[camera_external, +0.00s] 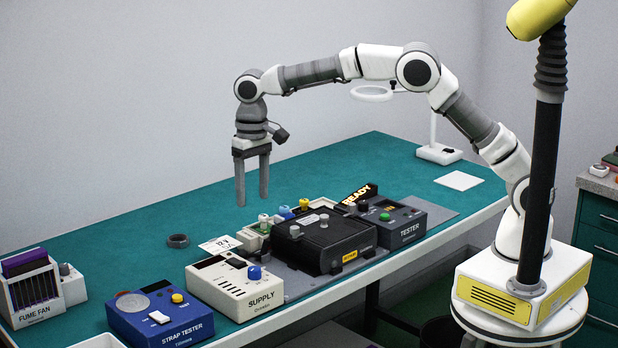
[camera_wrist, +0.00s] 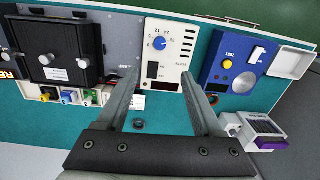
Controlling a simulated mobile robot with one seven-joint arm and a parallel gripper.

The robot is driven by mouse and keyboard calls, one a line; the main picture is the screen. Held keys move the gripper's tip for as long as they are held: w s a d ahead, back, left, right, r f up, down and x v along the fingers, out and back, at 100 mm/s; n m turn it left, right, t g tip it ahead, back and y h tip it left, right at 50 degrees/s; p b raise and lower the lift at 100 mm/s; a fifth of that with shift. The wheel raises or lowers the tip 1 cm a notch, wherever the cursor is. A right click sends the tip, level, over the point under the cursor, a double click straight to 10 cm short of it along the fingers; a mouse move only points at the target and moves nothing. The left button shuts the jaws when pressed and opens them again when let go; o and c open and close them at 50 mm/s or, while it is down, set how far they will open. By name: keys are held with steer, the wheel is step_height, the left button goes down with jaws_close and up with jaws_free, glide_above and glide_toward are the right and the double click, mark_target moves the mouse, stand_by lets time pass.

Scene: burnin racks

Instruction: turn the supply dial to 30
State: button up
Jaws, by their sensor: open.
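The supply box (camera_external: 234,287) is cream-coloured, labelled SUPPLY, and stands near the front edge of the bench. Its blue dial (camera_external: 254,272) sits on its top face toward the right. In the wrist view the box (camera_wrist: 171,70) lies ahead between my fingers, and the blue dial (camera_wrist: 159,43) shows numbers printed around it. The exact dial setting is too small to read. My gripper (camera_external: 253,203) is open and empty, pointing down above the bench, behind and higher than the supply box. Its fingers also show in the wrist view (camera_wrist: 162,82). Nothing touches the dial.
A blue strap tester (camera_external: 160,322) stands left of the supply box. A black unit (camera_external: 322,240) and a tester (camera_external: 398,218) stand to its right. A fume fan box (camera_external: 35,290) is far left. A dark ring (camera_external: 178,240) lies on clear green bench (camera_external: 130,225).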

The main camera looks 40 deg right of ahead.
steer(key=n, duration=0.1)
steer(key=p, duration=0.1)
glide_toward(254, 268)
steer(key=shift+n, duration=0.3)
step_height(254, 268, down, 9)
steer(key=shift+s+a+r, duration=0.1)
steer(key=shift+r, duration=0.1)
steer(key=shift+c, duration=0.2)
jaws_close()
